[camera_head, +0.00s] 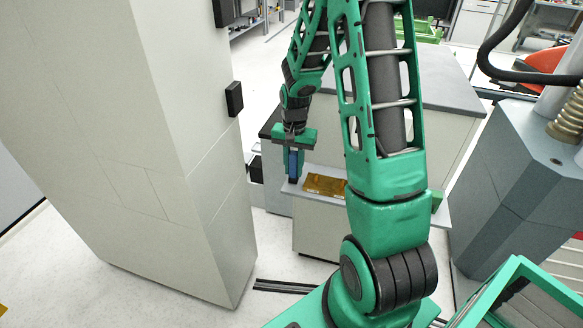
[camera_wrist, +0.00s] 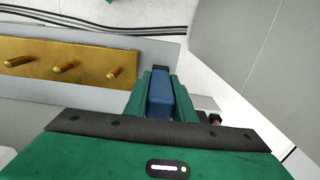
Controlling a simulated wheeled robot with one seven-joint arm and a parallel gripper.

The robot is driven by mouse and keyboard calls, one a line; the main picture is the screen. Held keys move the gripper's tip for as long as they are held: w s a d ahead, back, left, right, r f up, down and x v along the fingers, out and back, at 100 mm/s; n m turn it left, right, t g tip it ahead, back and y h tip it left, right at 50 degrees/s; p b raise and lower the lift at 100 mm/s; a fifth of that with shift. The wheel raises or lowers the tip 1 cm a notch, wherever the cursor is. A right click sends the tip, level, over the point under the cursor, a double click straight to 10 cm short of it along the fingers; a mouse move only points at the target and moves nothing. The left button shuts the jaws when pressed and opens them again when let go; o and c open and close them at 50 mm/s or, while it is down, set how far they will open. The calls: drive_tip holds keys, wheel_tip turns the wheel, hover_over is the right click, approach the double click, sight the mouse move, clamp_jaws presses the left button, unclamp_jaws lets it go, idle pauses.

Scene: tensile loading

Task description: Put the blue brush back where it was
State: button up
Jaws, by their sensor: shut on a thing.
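The blue brush (camera_head: 293,166) hangs upright below my gripper (camera_head: 294,148) in the head view, beside the left end of a grey shelf (camera_head: 367,202). In the wrist view the blue brush (camera_wrist: 160,97) sits between the two green fingers of my gripper (camera_wrist: 161,88), which are shut on it. Its dark far end shows just past the fingertips. It lies at the right end of the shelf in that view. I cannot tell whether the brush touches the shelf.
A brass plate (camera_head: 324,185) lies on the shelf; the wrist view shows three pegs on the brass plate (camera_wrist: 62,65). A tall pale cabinet (camera_head: 190,150) stands close to the left of my gripper. A grey-topped bench (camera_head: 450,85) is behind the shelf.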

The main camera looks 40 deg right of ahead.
sight(294, 153)
drive_tip(key=o, duration=1.1)
drive_tip(key=shift+c, duration=0.2)
wheel_tip(294, 153, up, 11)
drive_tip(key=shift+r, duration=0.55)
drive_tip(key=s+a+r+n, duration=0.1)
drive_tip(key=s+r+n, duration=0.1)
drive_tip(key=s, duration=1.2)
drive_tip(key=s+a+r+n, duration=0.2)
drive_tip(key=s+r, duration=0.2)
drive_tip(key=s, duration=1)
drive_tip(key=shift+s+r, duration=0.25)
drive_tip(key=shift+r, duration=0.1)
